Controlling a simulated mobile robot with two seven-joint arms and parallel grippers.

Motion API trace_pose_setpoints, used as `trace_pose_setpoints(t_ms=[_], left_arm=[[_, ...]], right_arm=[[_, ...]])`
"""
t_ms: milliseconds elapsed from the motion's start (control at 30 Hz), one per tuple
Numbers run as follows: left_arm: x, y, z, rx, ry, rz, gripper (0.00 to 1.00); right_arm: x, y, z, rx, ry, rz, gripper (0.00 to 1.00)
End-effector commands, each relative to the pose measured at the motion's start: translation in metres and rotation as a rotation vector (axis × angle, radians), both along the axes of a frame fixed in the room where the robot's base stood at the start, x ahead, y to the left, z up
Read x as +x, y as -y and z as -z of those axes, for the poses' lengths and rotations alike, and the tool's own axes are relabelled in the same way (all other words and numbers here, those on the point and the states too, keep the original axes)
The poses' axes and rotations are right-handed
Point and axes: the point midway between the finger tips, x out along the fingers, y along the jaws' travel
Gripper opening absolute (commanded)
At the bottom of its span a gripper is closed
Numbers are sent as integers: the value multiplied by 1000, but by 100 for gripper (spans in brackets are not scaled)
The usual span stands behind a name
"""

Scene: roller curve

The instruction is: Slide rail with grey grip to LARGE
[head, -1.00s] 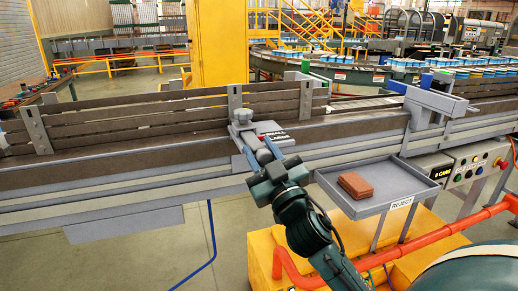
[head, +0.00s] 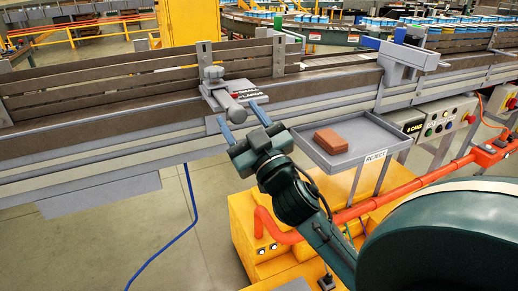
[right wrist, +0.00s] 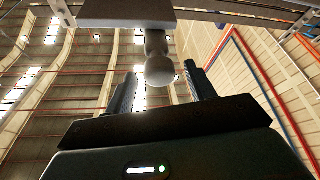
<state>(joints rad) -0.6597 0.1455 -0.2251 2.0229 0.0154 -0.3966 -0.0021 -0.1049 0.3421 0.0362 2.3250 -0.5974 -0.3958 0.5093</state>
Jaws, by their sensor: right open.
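The rail's grey grip (head: 232,110) sticks out toward me from a grey bracket on the conveyor's near edge. A plate marked SMALL and LARGE (head: 248,90) lies right beside it. A round grey knob (head: 212,73) stands on the bracket. My right gripper (head: 242,118) is open, with its blue fingers apart just in front of the grip. In the right wrist view, the grip's rounded end (right wrist: 159,71) shows between and beyond the two fingers (right wrist: 162,90). I cannot tell whether a finger touches it. Which marking the grip points to is unclear. My left gripper is not in view.
Slatted brown side rails (head: 120,83) run along the conveyor. A grey REJECT tray (head: 372,154) with a reddish-brown block (head: 330,140) stands to the right of the gripper. An orange-red pipe (head: 400,193) and a control box (head: 440,122) lie further right.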

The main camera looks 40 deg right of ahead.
Motion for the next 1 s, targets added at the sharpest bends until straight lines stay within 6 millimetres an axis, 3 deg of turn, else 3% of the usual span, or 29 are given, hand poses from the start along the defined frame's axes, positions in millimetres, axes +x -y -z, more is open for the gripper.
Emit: trace_pose_setpoints(t_ms=[100, 333, 433, 667, 1000], left_arm=[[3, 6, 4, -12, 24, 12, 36], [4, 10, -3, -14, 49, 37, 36], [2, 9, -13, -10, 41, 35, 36], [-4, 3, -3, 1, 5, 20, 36], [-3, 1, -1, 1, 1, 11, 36]], right_arm=[[-28, -3, 18, 4, -5, 1, 55], [-70, -7, 30, 5, -6, 2, 55], [-78, -8, 29, 9, -6, 3, 55], [-90, -10, 35, 3, -1, 1, 55], [-92, -10, 37, 1, -1, 0, 55]])
